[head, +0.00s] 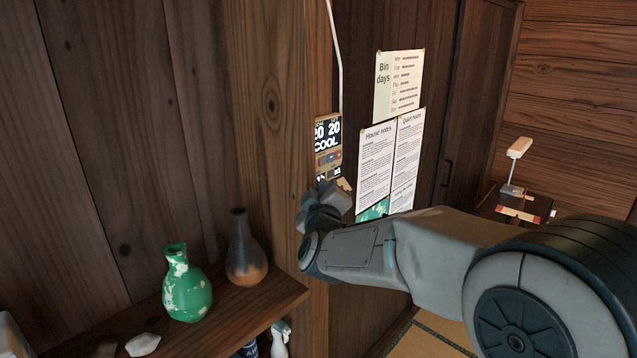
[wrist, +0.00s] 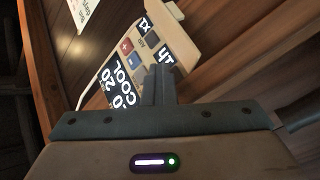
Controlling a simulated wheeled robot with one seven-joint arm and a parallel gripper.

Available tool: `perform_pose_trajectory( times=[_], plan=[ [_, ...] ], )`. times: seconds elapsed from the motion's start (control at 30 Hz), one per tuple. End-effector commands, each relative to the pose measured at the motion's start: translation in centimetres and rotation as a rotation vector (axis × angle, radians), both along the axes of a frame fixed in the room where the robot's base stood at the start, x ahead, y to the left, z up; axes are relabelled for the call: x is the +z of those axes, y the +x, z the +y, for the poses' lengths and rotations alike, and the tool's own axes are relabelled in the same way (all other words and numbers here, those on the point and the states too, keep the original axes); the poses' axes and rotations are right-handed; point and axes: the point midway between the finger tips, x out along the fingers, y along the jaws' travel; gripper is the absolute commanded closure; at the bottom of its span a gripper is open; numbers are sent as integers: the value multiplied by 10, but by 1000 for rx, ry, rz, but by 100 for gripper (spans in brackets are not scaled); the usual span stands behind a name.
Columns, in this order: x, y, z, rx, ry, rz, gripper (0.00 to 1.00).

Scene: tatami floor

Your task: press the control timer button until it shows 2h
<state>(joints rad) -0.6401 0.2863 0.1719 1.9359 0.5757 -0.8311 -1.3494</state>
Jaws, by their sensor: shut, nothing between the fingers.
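The control panel (head: 328,146) is fixed on the wooden post and shows "20 20" and "COOL" in the head view. Its small lower display, partly hidden by my gripper, seems to read "1h" and "x1". In the wrist view the control (wrist: 123,77) appears turned over, with a red button, a blue button and small displays; one seems to read "1h". A cream flap (wrist: 172,38) stands out from its lower edge. My gripper (head: 324,193) is shut and empty, just below and in front of the panel. Its fingertips (wrist: 158,78) overlap the panel's lower part; I cannot tell whether they touch.
Paper notices (head: 390,155) hang right of the panel. A wooden shelf (head: 225,318) at lower left bears a green vase (head: 187,287) and a brown vase (head: 247,250). A white lamp (head: 517,160) stands at the back right. A cable runs up from the panel.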

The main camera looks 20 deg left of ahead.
Motion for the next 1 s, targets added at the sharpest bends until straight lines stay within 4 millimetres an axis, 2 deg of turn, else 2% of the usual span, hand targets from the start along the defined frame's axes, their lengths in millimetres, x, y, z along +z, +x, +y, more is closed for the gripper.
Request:
perform_pose_trajectory(
  times=[0.03, 0.07, 0.5, 1.0],
  plan=[
    [6, -6, 6, 19, 6, -11, 100],
    [6, -7, 3, 18, 7, -11, 100],
    [1, -14, -47, -6, 1, -6, 100],
    [1, -16, -48, -6, 1, -3, 100]
  ],
)
